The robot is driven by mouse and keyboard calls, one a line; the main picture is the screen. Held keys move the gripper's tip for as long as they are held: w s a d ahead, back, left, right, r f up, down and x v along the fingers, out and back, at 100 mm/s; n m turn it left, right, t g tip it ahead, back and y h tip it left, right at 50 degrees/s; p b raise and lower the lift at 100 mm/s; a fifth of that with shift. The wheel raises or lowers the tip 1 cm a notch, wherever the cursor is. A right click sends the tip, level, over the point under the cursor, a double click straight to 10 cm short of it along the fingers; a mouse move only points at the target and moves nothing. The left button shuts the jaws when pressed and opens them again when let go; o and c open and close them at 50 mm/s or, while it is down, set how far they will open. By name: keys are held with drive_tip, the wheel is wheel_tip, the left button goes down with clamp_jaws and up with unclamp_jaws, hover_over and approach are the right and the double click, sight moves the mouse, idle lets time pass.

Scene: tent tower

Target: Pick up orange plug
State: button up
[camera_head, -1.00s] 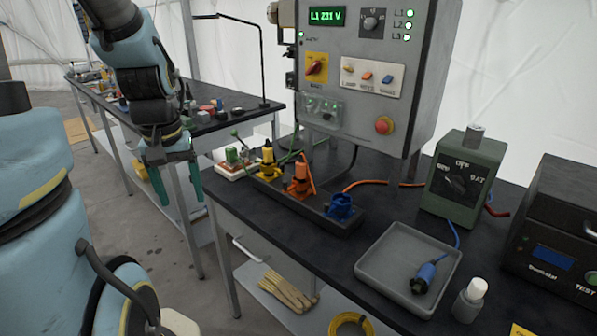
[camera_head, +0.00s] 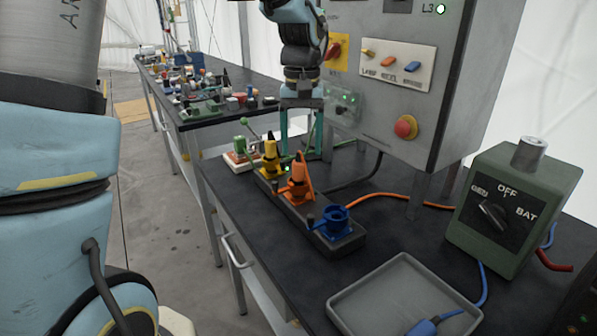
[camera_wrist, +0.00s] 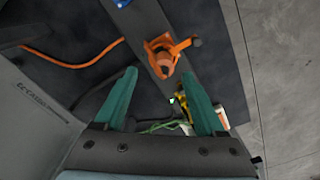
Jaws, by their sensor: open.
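The orange plug (camera_head: 299,180) is the upright orange piece at the orange socket, in the middle of the dark socket strip (camera_head: 325,240) on the bench. I cannot tell plug from socket and lid clearly. In the wrist view the orange piece (camera_wrist: 163,60) shows beyond the fingertips, between their lines. My gripper (camera_head: 301,150) has its two green fingers apart and pointing down, empty, just behind and above the orange piece in the head view. In the wrist view my gripper (camera_wrist: 158,76) is open, with nothing between the fingers.
A yellow plug (camera_head: 269,155) stands left of the orange one, a blue socket (camera_head: 335,222) right. The grey control cabinet (camera_head: 440,100) rises close behind. An orange cable (camera_head: 385,199) runs along the bench. A grey tray (camera_head: 365,300) holding a blue connector (camera_head: 425,328) is at the front.

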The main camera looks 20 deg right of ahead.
sight(299, 161)
drive_tip(key=shift+w+a+f+p, duration=0.15)
drive_tip(key=shift+f+p, duration=0.3)
drive_tip(key=shift+f, duration=1.2)
drive_tip(key=shift+w+a+f+p, duration=0.1)
drive_tip(key=shift+f+p, duration=0.35)
drive_tip(key=shift+f, duration=1.2)
clamp_jaws()
